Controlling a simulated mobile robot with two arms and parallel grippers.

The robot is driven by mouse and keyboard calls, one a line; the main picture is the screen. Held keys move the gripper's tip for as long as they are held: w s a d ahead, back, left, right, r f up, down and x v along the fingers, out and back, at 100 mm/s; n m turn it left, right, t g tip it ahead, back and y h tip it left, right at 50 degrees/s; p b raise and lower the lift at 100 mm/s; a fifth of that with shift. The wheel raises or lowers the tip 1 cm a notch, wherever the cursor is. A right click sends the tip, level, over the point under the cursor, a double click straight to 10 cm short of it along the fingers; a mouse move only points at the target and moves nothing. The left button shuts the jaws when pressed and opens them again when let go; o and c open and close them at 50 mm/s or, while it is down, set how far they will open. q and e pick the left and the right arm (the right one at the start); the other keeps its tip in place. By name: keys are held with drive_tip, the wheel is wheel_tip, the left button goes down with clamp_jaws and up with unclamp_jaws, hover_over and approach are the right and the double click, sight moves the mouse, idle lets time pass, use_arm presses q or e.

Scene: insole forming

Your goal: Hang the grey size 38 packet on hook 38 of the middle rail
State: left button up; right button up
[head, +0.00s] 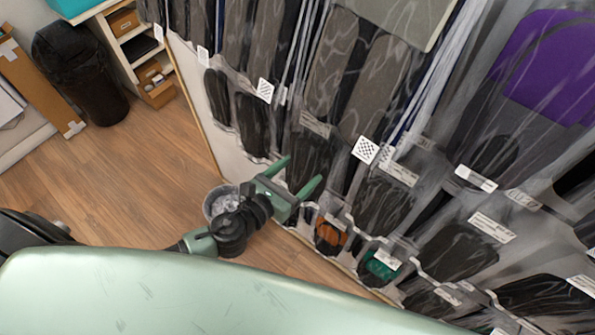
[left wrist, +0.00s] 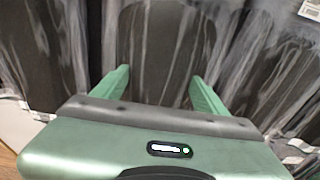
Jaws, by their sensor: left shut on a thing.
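Many clear packets with dark insoles hang in rows on the rack at the right in the head view. My left gripper (head: 303,169) is at the rack's lower left part, its green fingers pointing into the hanging packets. In the left wrist view, a dark grey packet (left wrist: 158,55) fills the space between the spread fingers (left wrist: 160,88), and they are shut on it. I cannot read its size, nor tell it surely from the packets behind. Hook 38 and the middle rail's numbers cannot be made out. My right gripper is not in view.
Lower packets hold an orange insole (head: 331,235) and a green insole (head: 378,267). A purple insole (head: 545,60) hangs at upper right. A bin (head: 217,203) stands on the floor behind my left wrist. A black bin (head: 80,75) and shelves (head: 135,45) are farther left. The wooden floor between is clear.

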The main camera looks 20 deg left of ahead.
use_arm(q)
drive_tip(key=o, duration=1.5)
drive_tip(key=shift+s+a, duration=0.15)
drive_tip(key=shift+s, duration=0.25)
drive_tip(key=b+v, duration=0.2)
drive_tip(key=v, duration=0.5)
